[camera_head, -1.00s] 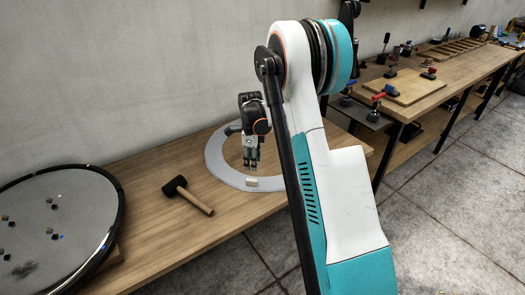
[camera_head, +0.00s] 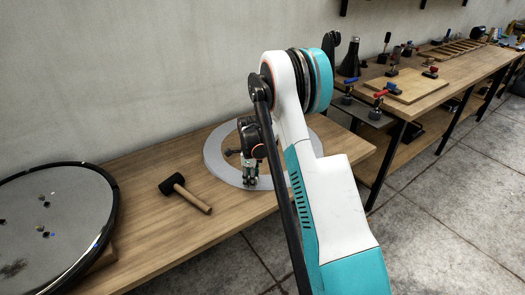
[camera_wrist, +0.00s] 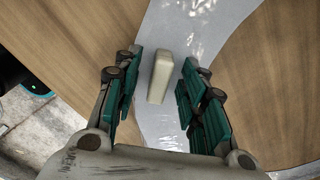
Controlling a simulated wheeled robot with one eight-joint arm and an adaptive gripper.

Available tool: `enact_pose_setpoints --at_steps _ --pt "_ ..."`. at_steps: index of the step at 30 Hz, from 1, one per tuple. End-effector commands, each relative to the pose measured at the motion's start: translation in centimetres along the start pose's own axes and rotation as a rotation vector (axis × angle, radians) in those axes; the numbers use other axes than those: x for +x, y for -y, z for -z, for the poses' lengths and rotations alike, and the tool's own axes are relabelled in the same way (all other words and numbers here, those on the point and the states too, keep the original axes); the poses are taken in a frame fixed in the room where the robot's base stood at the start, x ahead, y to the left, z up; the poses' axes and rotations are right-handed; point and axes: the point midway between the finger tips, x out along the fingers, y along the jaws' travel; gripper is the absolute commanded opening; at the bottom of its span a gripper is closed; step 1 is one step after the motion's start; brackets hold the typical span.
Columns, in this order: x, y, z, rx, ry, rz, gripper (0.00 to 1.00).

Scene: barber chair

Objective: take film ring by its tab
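The film ring (camera_head: 213,160) is a flat pale grey ring lying on the wooden bench, partly hidden behind my arm in the head view. In the wrist view the film ring (camera_wrist: 215,22) is a shiny, translucent band. Its tab (camera_wrist: 160,76) is a small cream block on the band. My gripper (camera_head: 250,183) is low over the near side of the ring and hides the tab in the head view. In the wrist view my gripper (camera_wrist: 161,85) is open, with its teal-padded fingers on either side of the tab and visible gaps to it.
A black-headed mallet (camera_head: 186,192) with a wooden handle lies left of the ring. A large round framed screen (camera_head: 55,215) rests at the bench's left end. Another bench (camera_head: 440,98) with clamps and boards stands at the right. The bench's front edge is close to the ring.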

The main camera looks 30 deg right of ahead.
Motion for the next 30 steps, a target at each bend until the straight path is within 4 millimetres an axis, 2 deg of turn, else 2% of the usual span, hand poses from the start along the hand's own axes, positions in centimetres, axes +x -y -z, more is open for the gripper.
enact_pose_setpoints --at_steps 5,9,10,23,26,30 --pt "-0.1 0.0 0.0 0.0 0.0 0.0 0.36" --pt "-0.1 0.0 0.0 0.0 0.0 0.0 0.04" --pt "-0.1 0.0 0.0 0.0 0.0 0.0 0.0" --pt "-0.3 0.0 0.0 0.0 0.0 0.0 0.0" --pt "-1.0 0.0 0.0 0.0 0.0 0.0 0.0" --pt "-2.7 0.0 0.0 0.0 0.0 0.0 0.0"
